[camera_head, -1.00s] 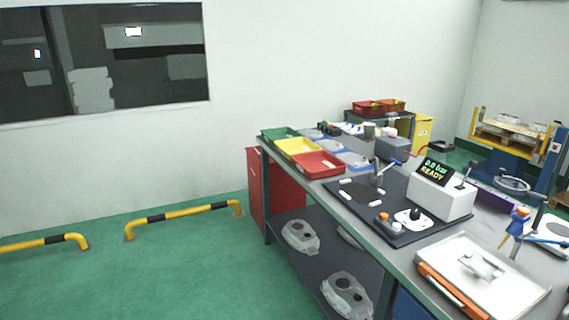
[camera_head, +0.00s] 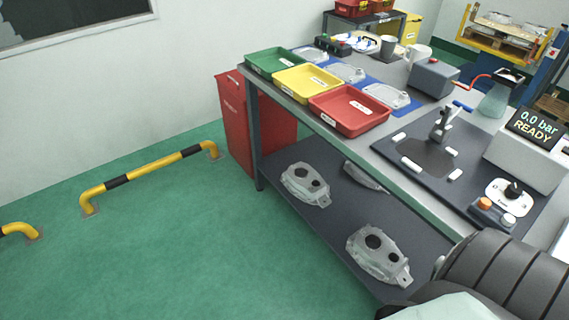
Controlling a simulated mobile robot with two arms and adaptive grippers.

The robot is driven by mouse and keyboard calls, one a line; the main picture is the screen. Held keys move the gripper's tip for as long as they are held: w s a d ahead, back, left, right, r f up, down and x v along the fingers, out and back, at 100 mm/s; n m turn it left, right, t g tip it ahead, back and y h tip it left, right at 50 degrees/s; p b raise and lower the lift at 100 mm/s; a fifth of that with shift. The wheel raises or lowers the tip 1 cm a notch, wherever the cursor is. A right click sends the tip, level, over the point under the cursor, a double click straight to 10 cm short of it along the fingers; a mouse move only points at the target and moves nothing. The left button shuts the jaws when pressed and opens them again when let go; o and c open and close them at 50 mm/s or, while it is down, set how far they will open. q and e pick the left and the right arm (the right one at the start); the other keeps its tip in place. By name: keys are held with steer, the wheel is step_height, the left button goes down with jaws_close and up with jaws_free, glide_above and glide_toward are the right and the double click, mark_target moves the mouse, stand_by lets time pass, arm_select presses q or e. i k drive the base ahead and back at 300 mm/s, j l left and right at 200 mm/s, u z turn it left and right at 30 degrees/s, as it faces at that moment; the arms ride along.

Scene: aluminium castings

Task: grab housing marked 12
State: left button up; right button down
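Two grey cast housings lie on the dark lower shelf (camera_head: 322,232) of the workbench. One housing (camera_head: 305,185) is toward the far end, the other housing (camera_head: 378,254) is nearer. A third casting (camera_head: 364,176) shows partly behind them, cut off by the bench top. Each of the two front housings has dark round openings. No number 12 can be read on any of them. A dark ribbed part of my own arm fills the lower right corner. Neither gripper is in view.
Green (camera_head: 284,61), yellow (camera_head: 306,82) and red (camera_head: 349,109) trays stand along the bench edge beside flat castings on blue mats. A test fixture (camera_head: 430,155) and a "0.0 bar READY" display (camera_head: 540,127) are at right. A red cabinet (camera_head: 240,120) and yellow floor rail (camera_head: 150,175) stand left; green floor is clear.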

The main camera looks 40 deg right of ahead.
mark_target(312, 190)
steer(key=i+j+z, duration=0.1)
steer(key=i+z, duration=0.35)
steer(key=i+j+z, duration=0.25)
steer(key=i+z, duration=0.2)
